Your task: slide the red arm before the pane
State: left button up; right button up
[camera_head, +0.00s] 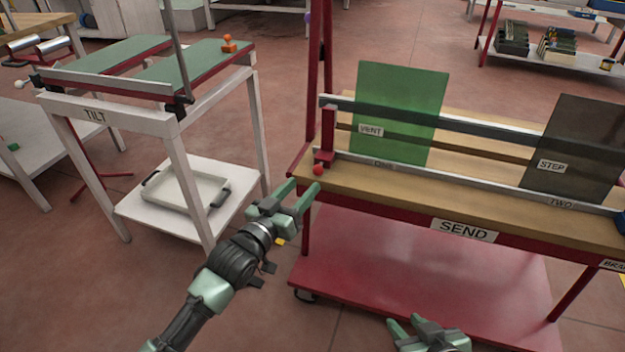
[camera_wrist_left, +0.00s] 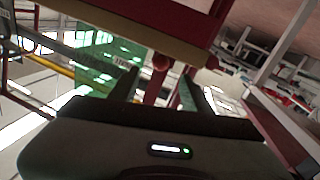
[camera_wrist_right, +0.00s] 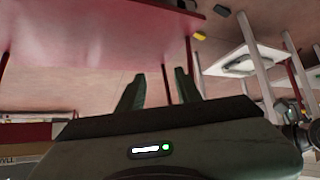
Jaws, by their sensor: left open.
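The red arm (camera_head: 328,138) stands upright at the left end of the rail on the SEND table, with a red ball knob (camera_head: 318,170) low at its front. The green VENT pane (camera_head: 400,112) stands in the rail just right of it, above the label ONE. A dark STEP pane (camera_head: 575,150) stands further right, above TWO. My left gripper (camera_head: 304,190) is open just in front of and below the knob. In the left wrist view the knob (camera_wrist_left: 161,62) appears beyond and between the open fingers. My right gripper (camera_head: 415,325) is low in front of the table, with its fingers apart and empty.
The wooden SEND tabletop (camera_head: 470,205) has a metal rail (camera_head: 460,180) along it and a red lower shelf (camera_head: 430,255). A white TILT stand (camera_head: 110,118) is at the left, with a tray (camera_head: 185,190) on its lower shelf. Open floor lies between them.

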aim_at(315, 173)
pick_arm(q)
jog(key=b+x, duration=0.1)
jog(key=x, duration=0.4)
jog(key=shift+w+d+f, duration=0.1)
jog(key=shift+w+d, duration=0.15)
jog(key=shift+w, duration=0.05)
jog(key=shift+w+b, duration=0.15)
jog(key=shift+b, duration=0.15)
pick_arm(e)
jog(key=w+a+r+t+y, duration=0.1)
jog(key=w+a+r+t, duration=0.1)
jog(key=w+r+t, duration=0.2)
notch_tip(315, 173, up, 3)
jog(key=shift+w+a+f+t, duration=0.2)
jog(key=shift+w+t, duration=0.2)
jog(key=shift+w, duration=0.35)
pick_arm(q)
grip_shut()
